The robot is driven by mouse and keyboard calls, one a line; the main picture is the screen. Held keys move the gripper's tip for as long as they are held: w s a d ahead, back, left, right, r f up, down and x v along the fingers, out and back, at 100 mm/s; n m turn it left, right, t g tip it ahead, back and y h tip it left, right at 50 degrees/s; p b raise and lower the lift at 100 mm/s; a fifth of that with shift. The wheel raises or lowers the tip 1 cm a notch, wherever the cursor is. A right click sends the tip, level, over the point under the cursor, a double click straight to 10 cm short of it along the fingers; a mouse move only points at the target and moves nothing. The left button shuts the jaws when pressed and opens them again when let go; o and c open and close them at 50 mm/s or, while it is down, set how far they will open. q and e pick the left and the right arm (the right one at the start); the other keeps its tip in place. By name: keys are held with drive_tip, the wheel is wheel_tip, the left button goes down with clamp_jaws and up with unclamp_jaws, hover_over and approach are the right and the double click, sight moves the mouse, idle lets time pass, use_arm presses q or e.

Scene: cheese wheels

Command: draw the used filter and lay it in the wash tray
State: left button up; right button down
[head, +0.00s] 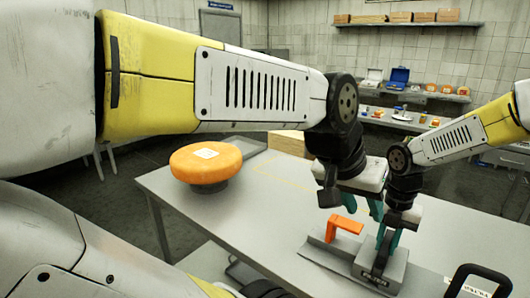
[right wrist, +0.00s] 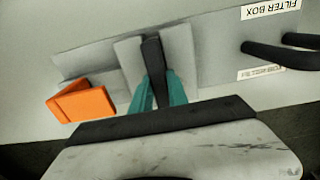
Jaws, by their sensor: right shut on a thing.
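My right gripper (head: 386,248) points down over a grey block (head: 365,262). Its teal fingers are shut on a black upright strip (right wrist: 153,58), which stands between the block's grey sides in the right wrist view. Whether this strip belongs to the used filter I cannot tell. An orange bent piece (head: 345,226) is beside the block; it also shows in the right wrist view (right wrist: 82,98). I cannot make out which thing is the wash tray.
An orange cheese wheel (head: 205,164) sits on a dark stand at the table's left. A black handle (head: 480,272) stands at the front right by a label. A "FILTER BOX" label (right wrist: 270,9) shows in the wrist view. The grey table (head: 262,208) is clear in the middle left.

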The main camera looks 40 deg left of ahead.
drive_tip(key=shift+r, duration=0.2)
drive_tip(key=shift+r, duration=3.4)
drive_tip(key=shift+r, duration=0.3)
drive_tip(key=shift+r, duration=1.35)
